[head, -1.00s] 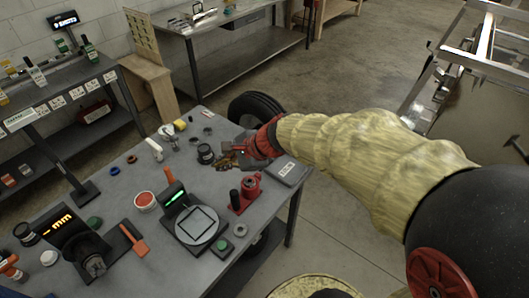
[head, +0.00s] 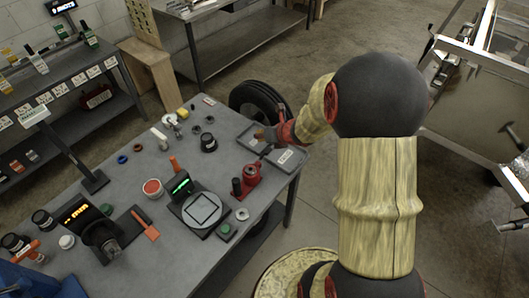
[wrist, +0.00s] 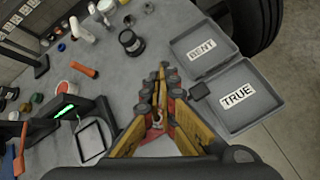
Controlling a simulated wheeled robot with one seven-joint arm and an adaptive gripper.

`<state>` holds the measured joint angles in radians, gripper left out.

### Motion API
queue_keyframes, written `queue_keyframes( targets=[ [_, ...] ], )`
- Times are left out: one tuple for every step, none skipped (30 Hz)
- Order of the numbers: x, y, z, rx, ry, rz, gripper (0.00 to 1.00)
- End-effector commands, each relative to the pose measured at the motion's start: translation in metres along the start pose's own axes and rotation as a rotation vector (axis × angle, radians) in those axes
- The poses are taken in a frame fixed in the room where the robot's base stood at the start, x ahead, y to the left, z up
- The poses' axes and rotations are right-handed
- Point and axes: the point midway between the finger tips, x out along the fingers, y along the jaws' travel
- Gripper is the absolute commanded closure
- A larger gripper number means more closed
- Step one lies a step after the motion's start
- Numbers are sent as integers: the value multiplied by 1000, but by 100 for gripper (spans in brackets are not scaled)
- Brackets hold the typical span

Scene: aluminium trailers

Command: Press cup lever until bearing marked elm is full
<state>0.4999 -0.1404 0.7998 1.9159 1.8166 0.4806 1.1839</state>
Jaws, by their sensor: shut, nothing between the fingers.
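My gripper (head: 263,136) is shut and empty, above the back of the table near the grey two-part tray. In the wrist view its fingers (wrist: 160,76) meet at the tips. A red device (head: 251,174) with a black cylinder (head: 236,187) beside it stands near the right edge of the table, in front of my gripper. A thin lever-like part seems to reach from it toward the tray. In the wrist view a little red (wrist: 157,119) shows between my fingers. Several small rings, one of them silver (head: 242,214), lie on the table. No elm marking is readable.
The grey tray (wrist: 258,122) has labels "BENT" and "TRUE". A black jar (head: 208,143) stands left of my gripper. A scale (head: 202,209) with a green display and a gauge (head: 100,238) with an orange display stand in front. A tire (head: 262,102) is behind the table.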

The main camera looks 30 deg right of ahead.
Motion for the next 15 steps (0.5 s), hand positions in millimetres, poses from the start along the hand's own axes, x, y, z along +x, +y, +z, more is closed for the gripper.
queue_keyframes(
  targets=[
    [2,-1,-2,0,0,0,100],
    [3,-2,-2,0,1,0,100],
    [4,-3,-4,0,1,0,100],
    [6,-4,-5,0,1,0,100],
    [8,-5,-7,0,1,0,100],
    [10,-7,-9,0,1,0,100],
    [13,-9,-10,1,2,0,100],
    [15,-10,-12,1,2,0,100],
    [18,-12,-15,1,2,0,100],
    [21,-14,-17,1,2,0,100],
    [24,-16,-18,1,1,0,100],
    [27,-19,-21,0,1,0,100],
    [30,-21,-23,0,1,0,100],
    [33,-23,-25,0,1,0,100],
    [37,-26,-28,-1,1,0,100]
  ],
)
